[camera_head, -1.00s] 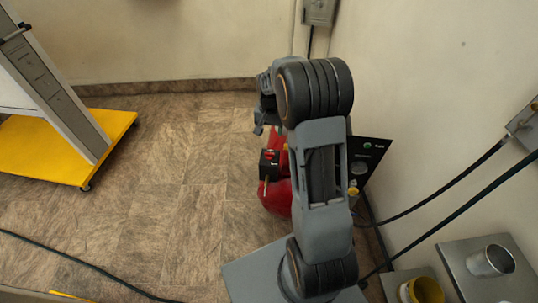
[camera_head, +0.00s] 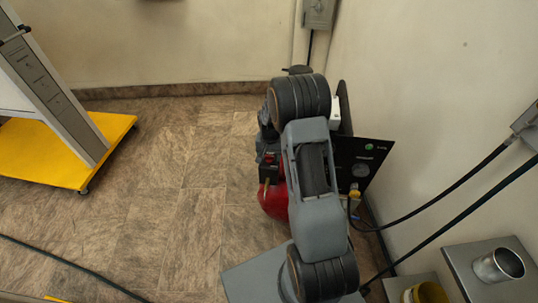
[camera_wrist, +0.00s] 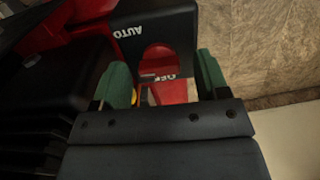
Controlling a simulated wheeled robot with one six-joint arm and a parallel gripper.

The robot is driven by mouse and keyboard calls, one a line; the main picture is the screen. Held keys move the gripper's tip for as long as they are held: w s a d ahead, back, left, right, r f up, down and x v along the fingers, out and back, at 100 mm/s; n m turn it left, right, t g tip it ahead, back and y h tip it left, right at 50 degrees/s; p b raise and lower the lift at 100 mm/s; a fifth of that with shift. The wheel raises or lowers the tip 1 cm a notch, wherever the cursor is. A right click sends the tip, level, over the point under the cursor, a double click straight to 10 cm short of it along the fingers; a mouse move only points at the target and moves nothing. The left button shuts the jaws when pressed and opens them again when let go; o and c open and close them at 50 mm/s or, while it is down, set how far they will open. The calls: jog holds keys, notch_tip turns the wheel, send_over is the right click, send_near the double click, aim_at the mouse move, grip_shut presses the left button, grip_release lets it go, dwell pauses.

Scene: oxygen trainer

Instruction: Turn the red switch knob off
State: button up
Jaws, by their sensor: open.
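The red switch knob (camera_wrist: 160,58) is on a black switch box (camera_wrist: 155,22) in the wrist view, with AUTO printed above it and OFF partly visible below it. My gripper (camera_wrist: 164,78) is open, its green fingers on either side of the knob's lower part and the OFF label. I cannot tell whether either finger touches the knob or how far it is turned. In the head view the knob (camera_head: 270,157) is a small red patch on the black box (camera_head: 269,175), just left of my arm. My fingers are hidden there.
The red tank (camera_head: 273,201) sits below the box, partly behind my arm. A black panel (camera_head: 372,153) stands to the right near the wall, with a hose. A yellow-based cart (camera_head: 60,150) is far left. The floor between is clear.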

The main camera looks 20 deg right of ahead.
jog(key=shift+c, duration=0.4)
jog(key=c, duration=0.8)
jog(key=shift+c, duration=0.2)
jog(key=n, duration=1.4)
jog(key=shift+n, duration=1.9)
